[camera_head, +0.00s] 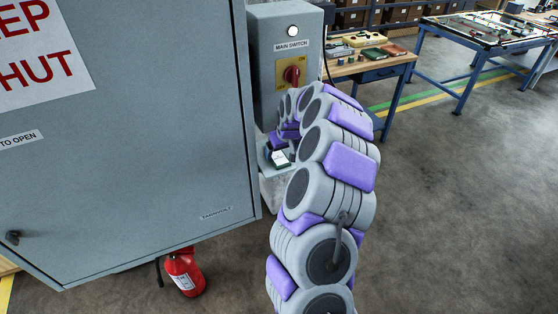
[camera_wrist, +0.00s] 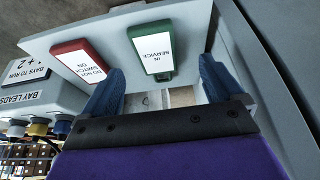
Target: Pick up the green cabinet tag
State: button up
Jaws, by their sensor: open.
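The green cabinet tag (camera_wrist: 155,50) has a white label reading "IN SERVICE". In the wrist view it lies on a pale grey shelf (camera_wrist: 190,22), its near end between and just ahead of my fingertips. My gripper (camera_wrist: 158,82) is open, with one blue finger on each side and nothing held. A red tag (camera_wrist: 82,60) labelled "DO NOT SWITCH ON" lies left of the green one, close to my left finger. In the head view the green tag (camera_head: 280,159) shows small on the shelf, beside my gripper, which is mostly hidden by my arm.
A large grey cabinet door (camera_head: 160,140) stands on the left. A switch box (camera_head: 285,50) with a red rotary switch (camera_head: 292,74) is above the shelf. A grey box (camera_wrist: 35,95) marked "BAY LEADS" sits at left in the wrist view. A fire extinguisher (camera_head: 184,273) stands below.

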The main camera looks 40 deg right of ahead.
aim_at(279, 158)
jog(key=shift+w+a+f, duration=0.15)
jog(key=shift+w+a, duration=0.05)
jog(key=shift+a, duration=0.4)
jog(key=d+f, duration=0.1)
jog(key=w+d+f+b, duration=0.1)
jog(key=f, duration=0.1)
jog(key=w+d+f+b, duration=0.1)
jog(key=d+f, duration=0.1)
jog(key=shift+d+f, duration=0.1)
jog(key=shift+f, duration=0.15)
jog(key=shift+w+a+r, duration=0.1)
jog(key=shift+a+r, duration=0.05)
jog(key=shift+a, duration=0.45)
jog(key=shift+a+r, duration=0.1)
jog(key=shift+a, duration=0.75)
jog(key=shift+c, duration=1.3)
jog(key=shift+d+f, duration=0.15)
jog(key=shift+d, duration=0.75)
jog(key=c, duration=0.4)
jog(key=shift+c, duration=1)
jog(key=shift+a, duration=0.15)
jog(key=shift+c, duration=1.4)
jog(key=shift+a, duration=0.25)
